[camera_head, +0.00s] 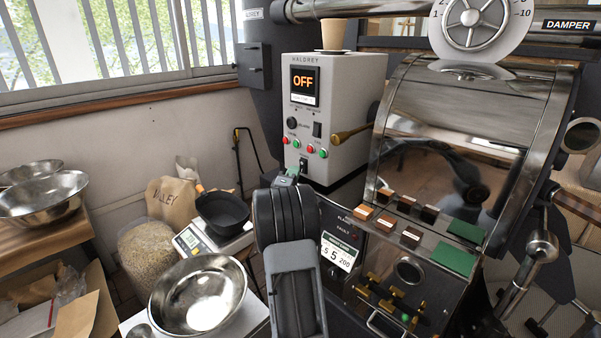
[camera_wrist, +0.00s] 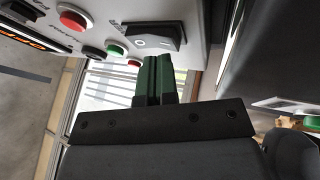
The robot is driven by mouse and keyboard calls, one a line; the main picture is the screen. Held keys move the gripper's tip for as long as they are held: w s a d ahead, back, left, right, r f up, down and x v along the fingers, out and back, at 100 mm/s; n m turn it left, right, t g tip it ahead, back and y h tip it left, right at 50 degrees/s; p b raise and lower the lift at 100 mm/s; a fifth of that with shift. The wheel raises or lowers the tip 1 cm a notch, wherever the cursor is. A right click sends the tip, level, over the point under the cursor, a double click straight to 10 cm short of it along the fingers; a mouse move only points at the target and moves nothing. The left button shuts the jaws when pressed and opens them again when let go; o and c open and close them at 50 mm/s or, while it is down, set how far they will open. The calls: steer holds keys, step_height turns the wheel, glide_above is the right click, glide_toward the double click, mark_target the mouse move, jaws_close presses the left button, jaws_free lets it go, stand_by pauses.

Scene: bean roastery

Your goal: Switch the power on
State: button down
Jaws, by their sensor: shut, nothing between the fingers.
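The grey-white control box (camera_head: 345,95) has a lit display (camera_head: 304,82) reading OFF in orange. A black rocker switch (camera_head: 304,164) sits low on its front, below a row of red and green buttons. In the wrist view the rocker (camera_wrist: 152,37) shows a white O mark and one raised side. My gripper (camera_head: 291,173) is in front of the lower part of the box. Its dark green fingers (camera_wrist: 155,75) are shut with nothing between them, their tips close to the rocker. Whether they touch it cannot be told.
A brass handle (camera_head: 353,131) sticks out right of the box, and a paper cup (camera_head: 333,34) stands on top. Buttons (camera_wrist: 116,48) lie close beside the rocker. A black pan on a scale (camera_head: 190,241) and a steel bowl (camera_head: 198,295) stand at lower left.

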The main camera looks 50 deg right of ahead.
stand_by(0.4)
steer(key=shift+a+r, duration=0.1)
steer(key=shift+a, duration=0.6)
steer(key=a, duration=0.5)
steer(key=shift+w+r, duration=0.2)
steer(key=shift+r, duration=0.1)
stand_by(0.5)
